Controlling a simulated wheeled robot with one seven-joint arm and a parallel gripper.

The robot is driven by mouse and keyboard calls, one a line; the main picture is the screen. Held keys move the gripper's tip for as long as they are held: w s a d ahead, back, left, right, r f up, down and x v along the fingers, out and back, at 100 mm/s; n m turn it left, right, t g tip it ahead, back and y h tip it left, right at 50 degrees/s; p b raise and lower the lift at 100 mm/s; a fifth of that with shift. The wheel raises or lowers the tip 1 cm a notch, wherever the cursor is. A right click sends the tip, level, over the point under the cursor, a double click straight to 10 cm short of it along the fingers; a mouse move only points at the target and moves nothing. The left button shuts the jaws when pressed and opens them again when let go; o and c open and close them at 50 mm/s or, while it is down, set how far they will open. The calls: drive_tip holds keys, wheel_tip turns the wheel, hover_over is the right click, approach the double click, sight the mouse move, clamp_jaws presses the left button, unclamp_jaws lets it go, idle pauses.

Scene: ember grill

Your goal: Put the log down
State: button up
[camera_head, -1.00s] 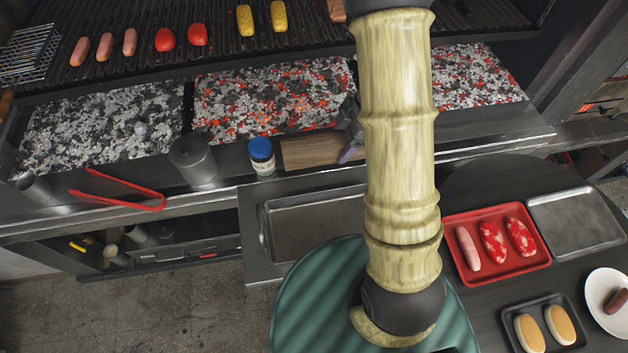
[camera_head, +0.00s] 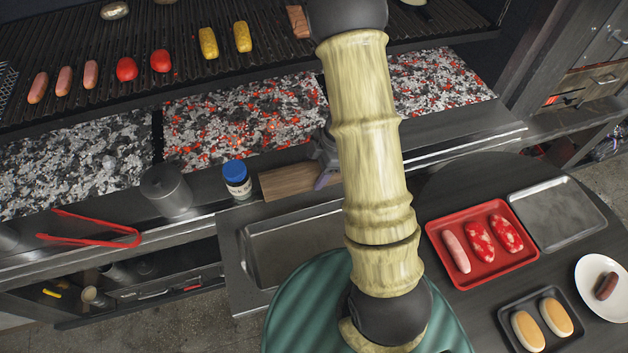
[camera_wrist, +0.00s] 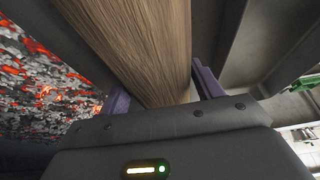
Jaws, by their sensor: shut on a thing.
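The log (camera_head: 289,181) is a brown squared piece of wood. In the head view it lies level over the grey ledge in front of the coals, just right of a blue-capped jar. My gripper (camera_head: 325,165) is at its right end, partly hidden behind my arm. In the wrist view the log (camera_wrist: 140,45) runs up and away from between my purple fingers, and my gripper (camera_wrist: 165,95) is shut on its near end. I cannot tell whether the log touches the ledge.
Glowing coals (camera_head: 245,115) lie behind the ledge, under a grate (camera_head: 190,75) with sausages, tomatoes and corn. The blue-capped jar (camera_head: 237,182), a grey canister (camera_head: 166,190) and red tongs (camera_head: 95,235) are to the left. A red tray (camera_head: 480,278) is at right.

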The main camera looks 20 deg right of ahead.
sight(316, 178)
drive_tip(key=shift+f, duration=0.15)
drive_tip(key=shift+f, duration=1.9)
drive_tip(key=o, duration=1.7)
drive_tip(key=shift+b, duration=0.3)
drive_tip(key=shift+o, duration=0.2)
drive_tip(key=p+v, duration=0.1)
drive_tip(key=v, duration=1.1)
